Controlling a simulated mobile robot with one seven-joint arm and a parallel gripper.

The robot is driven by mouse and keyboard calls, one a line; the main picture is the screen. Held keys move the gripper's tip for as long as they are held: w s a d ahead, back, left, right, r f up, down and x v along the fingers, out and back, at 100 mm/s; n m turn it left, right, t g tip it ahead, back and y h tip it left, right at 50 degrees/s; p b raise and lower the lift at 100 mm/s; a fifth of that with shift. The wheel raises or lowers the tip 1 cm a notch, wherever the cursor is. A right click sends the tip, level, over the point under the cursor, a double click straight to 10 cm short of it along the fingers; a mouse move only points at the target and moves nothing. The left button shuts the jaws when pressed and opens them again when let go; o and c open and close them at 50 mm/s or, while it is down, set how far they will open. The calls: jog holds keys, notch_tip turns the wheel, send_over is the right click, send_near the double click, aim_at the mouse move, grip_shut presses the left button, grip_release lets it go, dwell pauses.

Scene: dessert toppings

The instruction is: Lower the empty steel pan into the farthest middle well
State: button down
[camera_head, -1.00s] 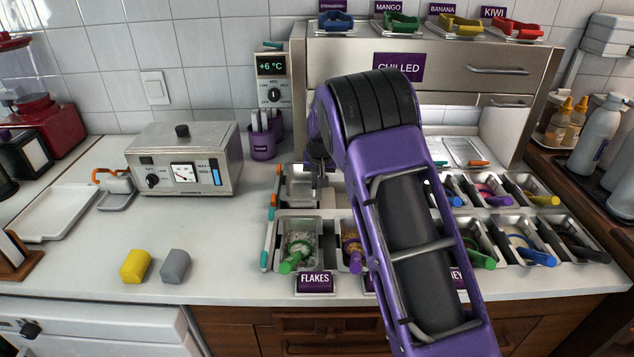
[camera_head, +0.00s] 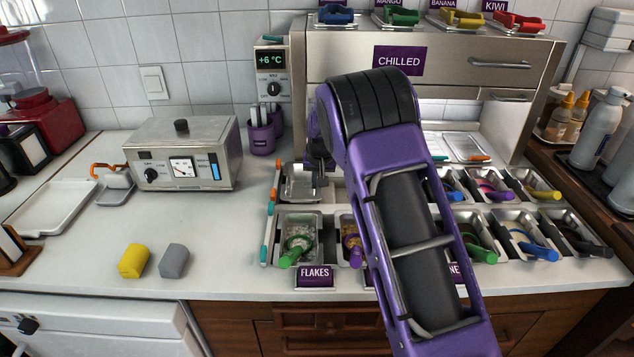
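An empty steel pan (camera_head: 301,184) is at the left end of the back row of the topping rail. My gripper (camera_head: 321,176) points down at the pan's right rim, and its fingers are dark and small in view. Whether they are closed on the rim or only beside it cannot be told. The pan appears slightly higher than its surroundings, but its underside is hidden. Just right of the gripper, a pale strip of the back row shows. My arm hides the middle of both rows, including most of the middle well.
Front-row pans hold toppings and scoops, such as the flakes pan (camera_head: 298,240) with a green-handled scoop. More scoop pans (camera_head: 521,240) fill the right side. A steel heater box (camera_head: 182,155) stands left. The left counter holds yellow (camera_head: 132,261) and grey blocks (camera_head: 174,261).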

jog(key=shift+f+b, duration=0.55)
jog(key=shift+f, duration=0.2)
dwell(0.4)
dwell(0.7)
jog(key=c, duration=0.6)
grip_release()
jog(key=shift+r, duration=0.1)
jog(key=shift+r+p, duration=2.3)
jog(key=shift+r, duration=1.6)
jog(key=shift+r, duration=0.1)
